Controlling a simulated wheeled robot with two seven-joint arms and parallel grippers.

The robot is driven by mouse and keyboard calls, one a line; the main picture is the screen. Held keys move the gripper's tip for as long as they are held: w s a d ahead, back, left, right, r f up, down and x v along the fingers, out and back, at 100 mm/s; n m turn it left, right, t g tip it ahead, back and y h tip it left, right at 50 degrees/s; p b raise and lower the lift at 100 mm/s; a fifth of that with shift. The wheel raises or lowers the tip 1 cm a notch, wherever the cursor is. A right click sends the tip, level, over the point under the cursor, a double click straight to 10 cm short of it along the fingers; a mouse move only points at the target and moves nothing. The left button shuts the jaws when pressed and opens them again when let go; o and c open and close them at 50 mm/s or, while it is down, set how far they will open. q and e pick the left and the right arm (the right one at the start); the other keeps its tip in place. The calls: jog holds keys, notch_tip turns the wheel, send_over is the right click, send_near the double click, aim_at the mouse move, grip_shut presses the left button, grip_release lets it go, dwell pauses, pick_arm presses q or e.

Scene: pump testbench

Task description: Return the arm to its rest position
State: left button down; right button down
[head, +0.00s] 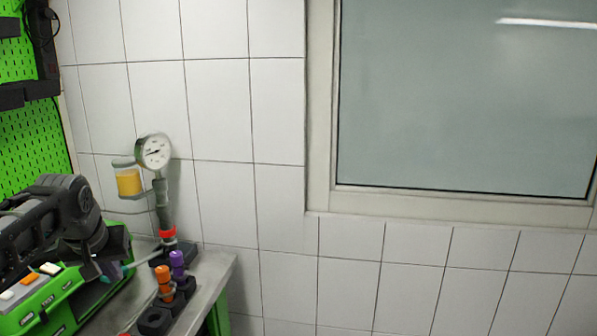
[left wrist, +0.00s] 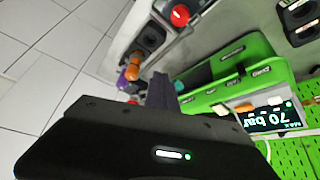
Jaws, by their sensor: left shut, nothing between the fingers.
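My left arm comes in from the left in the head view, and its gripper (head: 112,275) is low over the bench, close to the green test unit (head: 60,308). In the left wrist view my left gripper (left wrist: 162,90) points toward the bench, its fingers together with nothing between them. The unit's display, reading 70 bar, shows upside down in the left wrist view (left wrist: 262,116). My right gripper is in neither view.
A pressure gauge (head: 154,151) with a yellow-filled cup (head: 129,181) stands behind the gripper. An orange valve (head: 164,281) and a purple one (head: 177,262) stand to its right. A green pegboard (head: 30,125) is at left. Right of the bench (head: 217,268) is open room before a tiled wall.

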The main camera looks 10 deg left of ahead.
pick_arm(q)
jog(key=w+d+f+m+t+h, duration=0.2)
jog(key=w+d+f, duration=0.55)
jog(key=f, duration=0.45)
jog(key=s+d+f+h, duration=0.1)
jog(key=d+f, duration=0.4)
jog(key=f, duration=0.3)
jog(key=d+f+h, duration=0.1)
jog(key=d+f, duration=0.4)
jog(key=f, duration=0.3)
jog(key=s+d+f+g+h, duration=0.1)
jog(key=s+d+f+g, duration=0.1)
jog(key=s+d+f, duration=0.95)
jog(key=s+d+f+g, duration=0.2)
jog(key=s+f, duration=0.3)
jog(key=s, duration=0.4)
jog(key=s+d+f+g+h, duration=0.1)
jog(key=s+d+f, duration=0.3)
jog(key=s, duration=0.6)
notch_tip(320, 180, down, 2)
jog(key=shift+s+f+m+g, duration=0.2)
jog(key=shift+s+m+g, duration=0.15)
jog(key=shift+g, duration=0.55)
